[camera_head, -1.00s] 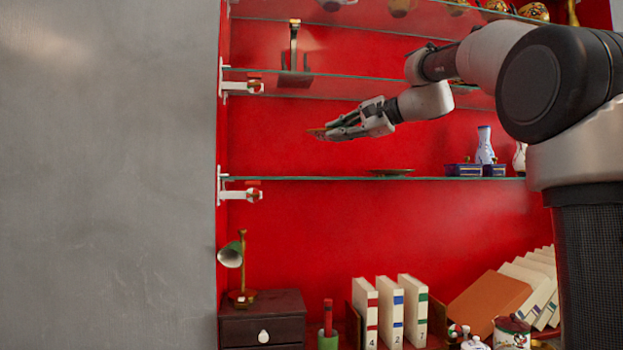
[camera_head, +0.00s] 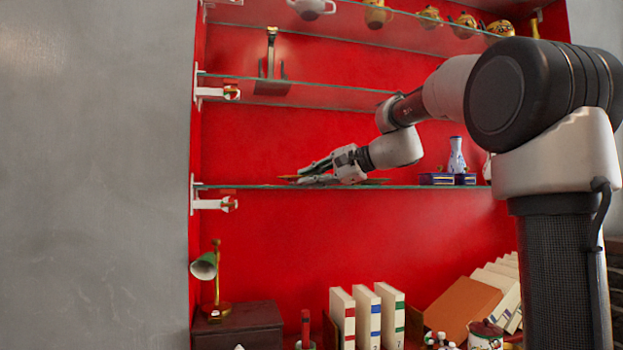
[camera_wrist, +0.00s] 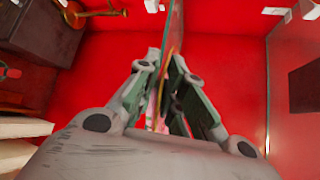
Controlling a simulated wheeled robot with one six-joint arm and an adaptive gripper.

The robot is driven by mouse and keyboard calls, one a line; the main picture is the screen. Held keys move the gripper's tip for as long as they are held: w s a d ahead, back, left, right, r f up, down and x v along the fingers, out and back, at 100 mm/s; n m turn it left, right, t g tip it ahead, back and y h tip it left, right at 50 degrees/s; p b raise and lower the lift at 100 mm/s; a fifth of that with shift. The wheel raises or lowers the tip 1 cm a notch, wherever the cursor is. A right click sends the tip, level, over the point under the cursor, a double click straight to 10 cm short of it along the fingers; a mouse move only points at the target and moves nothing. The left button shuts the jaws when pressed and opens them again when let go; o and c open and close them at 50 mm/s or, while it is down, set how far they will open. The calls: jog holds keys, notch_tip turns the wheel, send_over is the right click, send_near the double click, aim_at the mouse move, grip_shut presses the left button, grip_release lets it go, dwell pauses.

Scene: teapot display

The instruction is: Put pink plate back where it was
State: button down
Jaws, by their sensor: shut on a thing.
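My gripper (camera_head: 305,177) is shut on a thin plate (camera_head: 289,178), seen nearly edge-on at its fingertips just above the middle glass shelf (camera_head: 250,187). In the wrist view the plate (camera_wrist: 168,76) is a thin edge, pinkish and yellow-orange, between the two fingers (camera_wrist: 163,68). Its face is mostly hidden, and I cannot tell if it touches the glass. A flat dish (camera_head: 376,181) lies on the same shelf, to the right of the fingertips and partly behind my wrist.
Dark blue boxes (camera_head: 437,179) and a blue-white vase (camera_head: 457,156) stand on this shelf to the right. A glass shelf above holds a dark stand (camera_head: 271,82). Below are a green lamp (camera_head: 204,266) and upright books (camera_head: 367,315). The shelf's left end looks clear.

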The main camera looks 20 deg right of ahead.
jog(key=shift+f, duration=0.15)
jog(key=c, duration=1.5)
grip_release()
